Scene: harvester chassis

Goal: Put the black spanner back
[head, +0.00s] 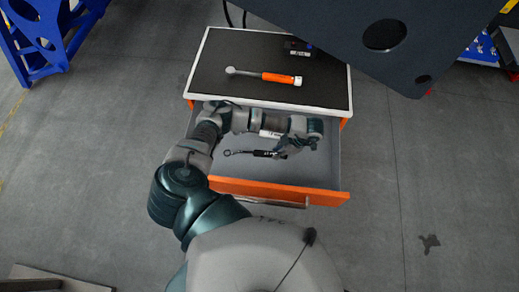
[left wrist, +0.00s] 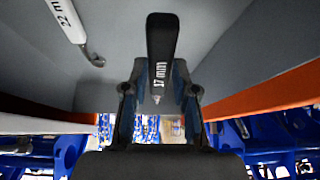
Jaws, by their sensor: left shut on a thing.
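The black spanner (head: 262,153) is in the open drawer region of the cabinet in the head view, its ring end pointing left. In the left wrist view the black spanner (left wrist: 161,45) stands between the fingers, marked 17 mm. My left gripper (head: 284,150) is shut on its right end; its fingers also show in the left wrist view (left wrist: 158,82). The drawer (head: 222,172) is pulled open below. I cannot tell whether the spanner touches the drawer floor. My right gripper is not in view.
A white spanner (left wrist: 66,20) marked 22 lies in the drawer and is partly covered by my arm in the head view (head: 270,134). An orange-handled tool (head: 270,77) and a dark box (head: 297,47) lie on the cabinet top (head: 215,85). A large dark panel (head: 400,30) overhangs at upper right.

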